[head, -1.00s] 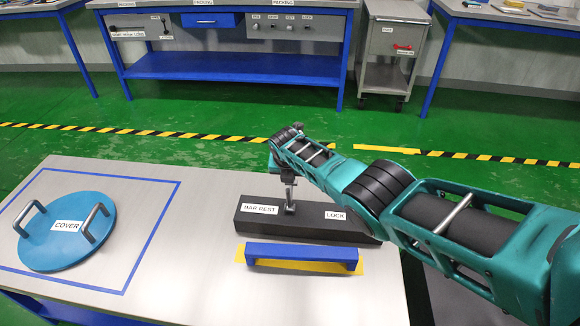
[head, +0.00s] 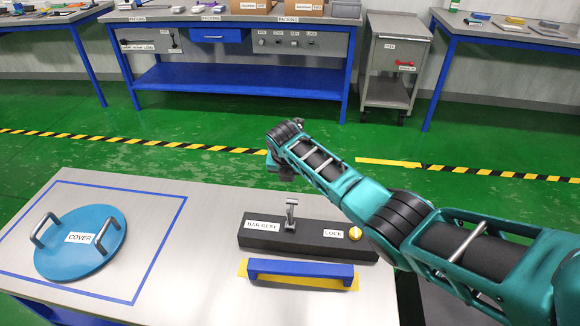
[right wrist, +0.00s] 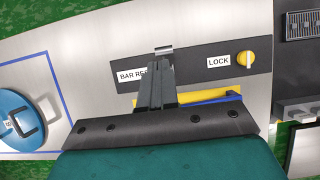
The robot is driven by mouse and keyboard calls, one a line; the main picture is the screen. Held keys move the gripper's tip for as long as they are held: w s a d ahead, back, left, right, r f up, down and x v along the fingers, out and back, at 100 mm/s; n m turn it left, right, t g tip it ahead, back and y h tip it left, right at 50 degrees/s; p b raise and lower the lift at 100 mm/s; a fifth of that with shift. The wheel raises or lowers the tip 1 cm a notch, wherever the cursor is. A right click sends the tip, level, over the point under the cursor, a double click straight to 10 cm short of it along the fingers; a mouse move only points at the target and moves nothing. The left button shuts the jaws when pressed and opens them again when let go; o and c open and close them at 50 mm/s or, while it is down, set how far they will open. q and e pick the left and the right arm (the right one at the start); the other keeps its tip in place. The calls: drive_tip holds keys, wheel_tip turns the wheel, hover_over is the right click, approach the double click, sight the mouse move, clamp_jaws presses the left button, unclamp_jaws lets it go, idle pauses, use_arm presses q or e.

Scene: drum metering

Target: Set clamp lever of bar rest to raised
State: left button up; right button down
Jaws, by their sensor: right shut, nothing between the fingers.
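The bar rest (head: 310,240) is a long black block on the grey table, labelled BAR REST and LOCK. Its metal clamp lever (head: 291,214) stands up from the block, right of the BAR REST label. In the right wrist view the lever's top (right wrist: 163,50) shows just beyond the fingertips; its lower part is hidden. My right gripper (head: 284,172) is above and behind the lever in the head view, apart from it, mostly hidden by its own arm. In the right wrist view its fingers (right wrist: 157,72) are shut and empty. My left gripper is not in view.
A yellow lock knob (head: 355,233) sits at the block's right end. A blue bar handle (head: 301,272) over a yellow patch lies in front. A blue round cover (head: 80,258) with two handles lies at the left, inside blue tape. The table between them is clear.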

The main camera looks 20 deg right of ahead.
wheel_tip(320, 180, up, 2)
idle(0.4)
drive_tip(key=shift+f, duration=0.1)
